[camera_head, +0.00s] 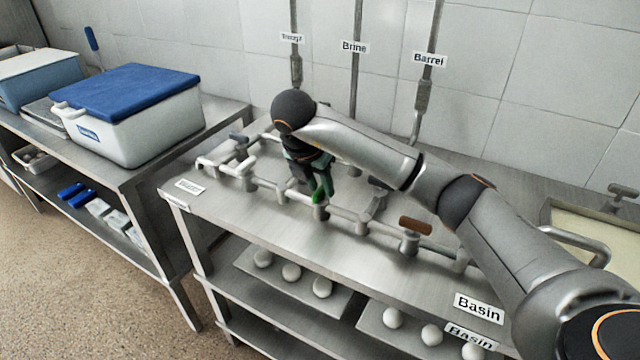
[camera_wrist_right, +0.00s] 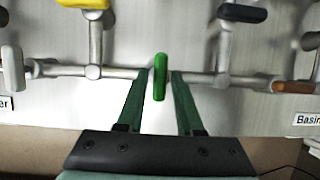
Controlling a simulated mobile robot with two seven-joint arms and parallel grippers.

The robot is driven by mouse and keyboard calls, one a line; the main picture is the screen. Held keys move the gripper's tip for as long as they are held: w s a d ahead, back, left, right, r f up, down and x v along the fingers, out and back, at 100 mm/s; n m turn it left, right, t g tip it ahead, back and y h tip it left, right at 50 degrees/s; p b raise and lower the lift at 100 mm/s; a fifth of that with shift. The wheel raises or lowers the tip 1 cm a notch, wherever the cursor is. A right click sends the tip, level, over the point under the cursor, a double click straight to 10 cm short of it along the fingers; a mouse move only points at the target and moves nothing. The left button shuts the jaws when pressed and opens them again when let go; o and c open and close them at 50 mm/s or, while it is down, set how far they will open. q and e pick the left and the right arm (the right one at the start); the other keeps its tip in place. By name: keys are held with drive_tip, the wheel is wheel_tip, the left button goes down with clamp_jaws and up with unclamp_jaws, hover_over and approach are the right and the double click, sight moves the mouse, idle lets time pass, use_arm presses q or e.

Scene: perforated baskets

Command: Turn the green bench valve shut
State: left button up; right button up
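The green valve handle (camera_wrist_right: 160,76) sits on the bench pipe (camera_wrist_right: 110,72) and lies across the pipe's line in the right wrist view. In the head view the green handle (camera_head: 318,196) shows low under my right gripper (camera_head: 310,178), partly hidden by it. In the wrist view my right gripper (camera_wrist_right: 161,78) is open, with one green finger on each side of the handle. A gap shows on both sides, so no contact is visible. My left gripper is not in view.
Other valves stand close by: a brown handle (camera_head: 415,225), a yellow handle (camera_wrist_right: 83,3), a dark handle (camera_wrist_right: 242,12) and a grey handle (camera_wrist_right: 12,66). A blue-lidded cooler (camera_head: 150,125) stands on the left bench. A basin (camera_head: 590,235) is at the right.

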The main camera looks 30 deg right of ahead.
drive_tip(key=shift+o, duration=1)
drive_tip(key=shift+r, duration=0.1)
drive_tip(key=p+v, duration=0.3)
drive_tip(key=v, duration=0.9)
drive_tip(key=shift+r, duration=0.2)
